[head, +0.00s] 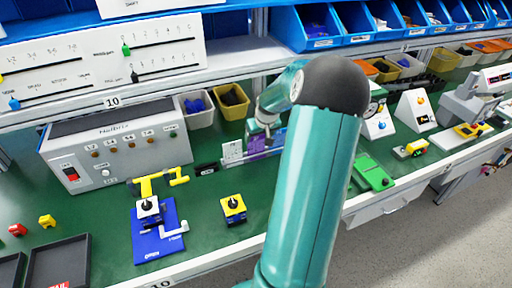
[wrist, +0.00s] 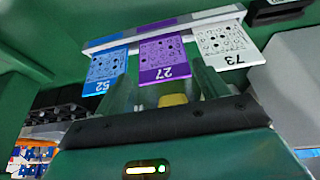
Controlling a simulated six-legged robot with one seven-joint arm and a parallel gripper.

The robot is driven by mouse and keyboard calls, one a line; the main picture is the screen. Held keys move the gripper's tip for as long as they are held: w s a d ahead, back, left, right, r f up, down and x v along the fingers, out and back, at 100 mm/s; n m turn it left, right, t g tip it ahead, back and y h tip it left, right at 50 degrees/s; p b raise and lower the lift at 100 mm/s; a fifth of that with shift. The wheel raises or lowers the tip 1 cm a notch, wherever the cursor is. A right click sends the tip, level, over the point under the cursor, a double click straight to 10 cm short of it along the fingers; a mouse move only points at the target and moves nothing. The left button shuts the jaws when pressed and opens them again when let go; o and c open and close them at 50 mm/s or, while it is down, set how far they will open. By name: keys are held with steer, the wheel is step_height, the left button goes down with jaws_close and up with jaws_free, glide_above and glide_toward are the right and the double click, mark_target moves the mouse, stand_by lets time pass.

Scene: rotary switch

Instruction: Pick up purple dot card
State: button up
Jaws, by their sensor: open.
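The purple dot card (wrist: 164,62), marked 27, hangs from a long holder strip (wrist: 110,41) between a blue card (wrist: 106,68) and a white card (wrist: 223,48). My gripper (wrist: 165,86) is open, and its fingers stand apart on either side of the purple card's lower part in the wrist view. I cannot tell how deep the card sits between them. In the head view my gripper (head: 262,138) is over the card rack at the back of the green bench. The purple card (head: 257,143) is partly hidden there, and the white card (head: 232,152) shows to its left.
A green device (head: 372,174) lies at right. A shelf edge (head: 230,70) runs above.

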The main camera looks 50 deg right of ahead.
mark_target(256, 144)
steer(key=x, duration=0.7)
steer(key=shift+w+f, duration=0.1)
steer(key=c, duration=0.6)
